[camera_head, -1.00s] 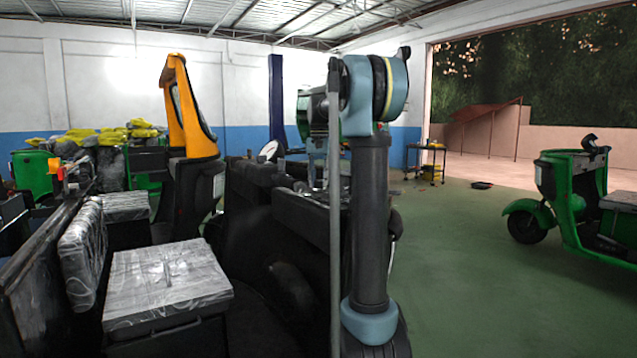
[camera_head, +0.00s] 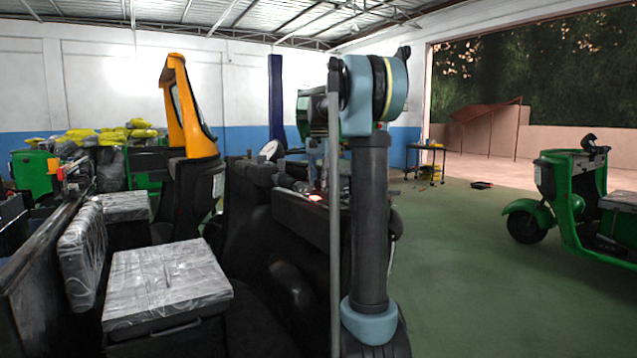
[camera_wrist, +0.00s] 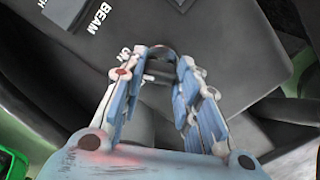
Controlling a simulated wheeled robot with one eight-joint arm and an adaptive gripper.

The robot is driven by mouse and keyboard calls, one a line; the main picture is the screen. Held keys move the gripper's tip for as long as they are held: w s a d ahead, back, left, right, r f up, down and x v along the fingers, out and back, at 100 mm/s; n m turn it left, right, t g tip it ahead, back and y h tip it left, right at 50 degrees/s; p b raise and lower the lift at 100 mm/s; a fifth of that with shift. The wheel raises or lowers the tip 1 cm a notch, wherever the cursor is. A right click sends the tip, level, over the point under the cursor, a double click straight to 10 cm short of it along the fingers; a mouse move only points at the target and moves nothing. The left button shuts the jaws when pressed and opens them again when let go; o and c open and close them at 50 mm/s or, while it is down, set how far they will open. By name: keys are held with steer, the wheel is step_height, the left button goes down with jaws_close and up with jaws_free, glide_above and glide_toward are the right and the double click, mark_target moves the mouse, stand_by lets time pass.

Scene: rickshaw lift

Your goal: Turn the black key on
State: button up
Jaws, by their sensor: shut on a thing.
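The black key (camera_wrist: 160,70) is on the dark dashboard panel (camera_wrist: 225,65) in the wrist view. Only a small dark part of it shows between my fingertips. My gripper (camera_wrist: 161,60) is shut on it, with the left finger on one side and the right on the other. Its exact turn angle cannot be told. In the head view my gripper (camera_head: 312,182) is small and partly behind my own arm, low over the dark vehicle's front (camera_head: 300,215). The key cannot be made out there.
White "BEAM" lettering (camera_wrist: 102,15) is on the panel, with other lettering partly hidden by my left finger. In the head view, a wrapped seat (camera_head: 165,280) is at lower left. A green scooter (camera_head: 575,195) stands right. Green floor (camera_head: 460,280) between is clear.

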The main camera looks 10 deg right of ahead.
steer(key=o, duration=1.1)
steer(key=shift+c, duration=0.2)
steer(key=shift+r, duration=0.15)
step_height(320, 180, up, 12)
steer(key=shift+f, duration=0.2)
